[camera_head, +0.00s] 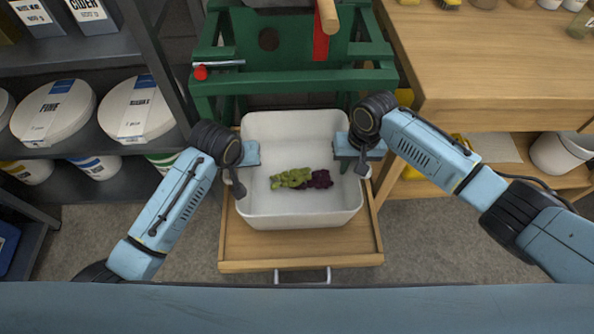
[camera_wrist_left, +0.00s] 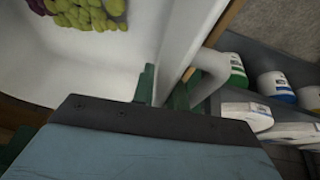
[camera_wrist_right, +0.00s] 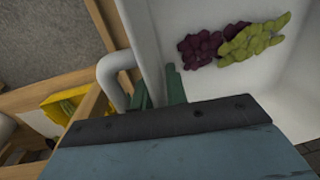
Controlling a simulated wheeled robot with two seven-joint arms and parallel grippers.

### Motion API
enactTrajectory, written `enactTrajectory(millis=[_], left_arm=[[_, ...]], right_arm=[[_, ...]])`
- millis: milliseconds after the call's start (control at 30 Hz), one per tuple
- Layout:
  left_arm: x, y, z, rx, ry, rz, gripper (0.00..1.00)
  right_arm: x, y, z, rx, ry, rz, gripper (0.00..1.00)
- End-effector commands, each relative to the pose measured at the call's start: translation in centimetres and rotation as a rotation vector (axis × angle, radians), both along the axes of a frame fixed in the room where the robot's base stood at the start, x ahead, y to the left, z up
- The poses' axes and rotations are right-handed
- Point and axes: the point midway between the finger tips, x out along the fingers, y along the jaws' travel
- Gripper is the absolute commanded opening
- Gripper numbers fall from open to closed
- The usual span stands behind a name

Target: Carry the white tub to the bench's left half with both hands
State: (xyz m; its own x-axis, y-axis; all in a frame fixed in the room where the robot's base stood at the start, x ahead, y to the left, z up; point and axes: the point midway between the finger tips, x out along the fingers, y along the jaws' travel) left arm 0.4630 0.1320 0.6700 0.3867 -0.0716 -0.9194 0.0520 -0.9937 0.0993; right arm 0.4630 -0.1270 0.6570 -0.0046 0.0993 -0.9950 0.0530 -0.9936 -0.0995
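The white tub (camera_head: 303,217) is upright over a wooden drawer-like platform with a metal handle, in the middle of the head view. Green grapes (camera_head: 290,178) and dark purple grapes (camera_head: 319,179) lie inside it. My left gripper (camera_head: 238,178) is at the tub's left side and my right gripper (camera_head: 361,165) at its right side. In the left wrist view the green fingers (camera_wrist_left: 168,90) stand on either side of the tub's wall, near a looped handle (camera_wrist_left: 210,70). The right wrist view shows the same for the right fingers (camera_wrist_right: 158,90). Whether they clamp is unclear.
The wooden platform (camera_head: 300,246) shows around the tub's front. A green frame (camera_head: 290,85) stands directly behind. The wooden bench (camera_head: 490,60) is at the right. A dark shelf (camera_head: 75,150) with white buckets (camera_head: 138,110) is at the left. Floor shows clear on both sides.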

Motion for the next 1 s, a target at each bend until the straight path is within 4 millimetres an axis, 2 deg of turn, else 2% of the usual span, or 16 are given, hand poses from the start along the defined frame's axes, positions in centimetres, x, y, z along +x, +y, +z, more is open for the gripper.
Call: enactTrajectory(millis=[33,100,667,1000], left_arm=[[0.0,0.0,0.0,0.0,0.0,0.0,0.09],[0.0,0.0,0.0,0.0,0.0,0.0,0.0],[0.1,0.0,0.2,-0.001,-0.003,0.001,0.0],[0.1,0.0,2.1,-0.001,-0.003,0.0,0.0]], right_arm=[[0.0,0.0,0.0,0.0,0.0,0.0,0.09],[0.0,0.0,0.0,0.0,0.0,0.0,0.0],[0.1,0.0,0.2,0.001,-0.001,0.0,0.0],[0.1,0.0,2.1,0.001,-0.001,-0.001,0.0]])
